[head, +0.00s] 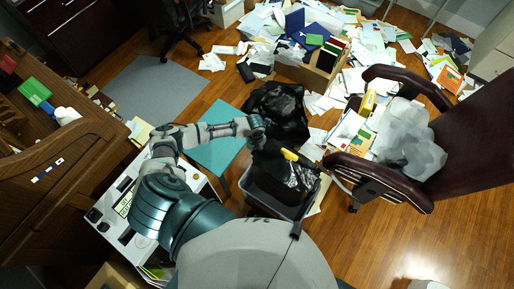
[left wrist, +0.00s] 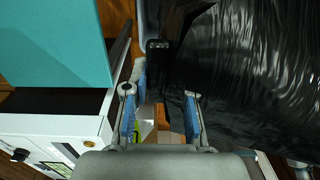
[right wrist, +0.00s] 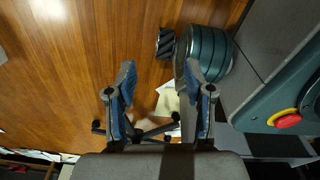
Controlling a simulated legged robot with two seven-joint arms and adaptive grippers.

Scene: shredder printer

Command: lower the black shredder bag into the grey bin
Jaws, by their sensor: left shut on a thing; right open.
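The black shredder bag (head: 277,108) hangs bunched at my left gripper (head: 258,132), above and behind the grey bin (head: 268,205). More black plastic lies over the bin's opening; I cannot tell how much sits inside. In the left wrist view the bag (left wrist: 245,75) fills the right side, against the right finger of my left gripper (left wrist: 160,97). The gripper is shut on the bag, though the exact grip is hard to see. My right gripper (right wrist: 159,75) is open and empty above the wood floor in the right wrist view.
An office chair (head: 455,150) with a clear plastic bag (head: 410,140) on it stands right of the bin. A teal panel (head: 218,150) and a white machine (head: 118,205) are at left. Scattered papers (head: 290,30) cover the far floor. Bare wood floor (head: 370,245) lies at front right.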

